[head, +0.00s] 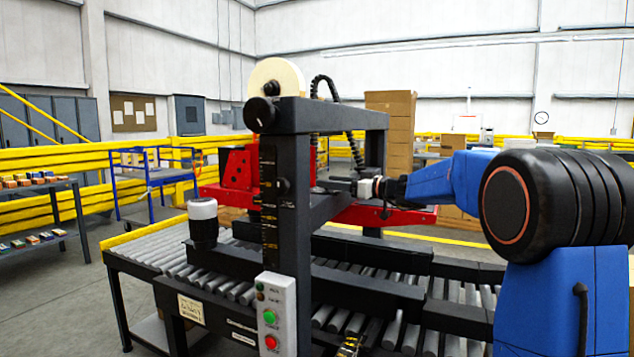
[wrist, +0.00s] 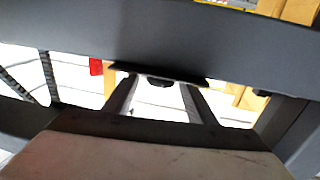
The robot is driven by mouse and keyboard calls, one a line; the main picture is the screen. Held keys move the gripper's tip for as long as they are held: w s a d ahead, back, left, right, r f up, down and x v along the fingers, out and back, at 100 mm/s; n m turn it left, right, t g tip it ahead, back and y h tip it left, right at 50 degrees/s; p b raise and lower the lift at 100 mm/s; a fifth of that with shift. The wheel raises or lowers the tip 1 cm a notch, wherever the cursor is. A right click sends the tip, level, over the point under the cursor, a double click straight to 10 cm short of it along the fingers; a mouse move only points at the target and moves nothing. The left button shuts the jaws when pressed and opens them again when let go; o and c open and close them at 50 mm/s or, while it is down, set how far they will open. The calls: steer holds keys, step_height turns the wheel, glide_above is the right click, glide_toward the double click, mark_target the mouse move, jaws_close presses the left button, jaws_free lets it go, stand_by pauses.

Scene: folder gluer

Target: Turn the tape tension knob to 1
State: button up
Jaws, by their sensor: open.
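The tape machine is a dark frame (head: 312,119) over a roller conveyor, with a cream tape roll (head: 283,72) on top. A round black knob (head: 258,114) is on the frame's upper left, below the roll. Another small black knob (head: 283,185) is on the near post. I cannot tell from the labels which one sets tape tension. A small dark rounded part (wrist: 160,82) shows between the fingertips, under a dark beam (wrist: 160,40).
A control box (head: 271,318) with green and red buttons is on the near post. A black cylinder with a white cap (head: 203,222) stands at the left. Red machine parts (head: 239,180) are behind the post. Yellow rails (head: 50,158) and stacked cartons (head: 390,128) are farther back.

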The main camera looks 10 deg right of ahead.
steer(key=shift+x, duration=2.9)
steer(key=c, duration=1)
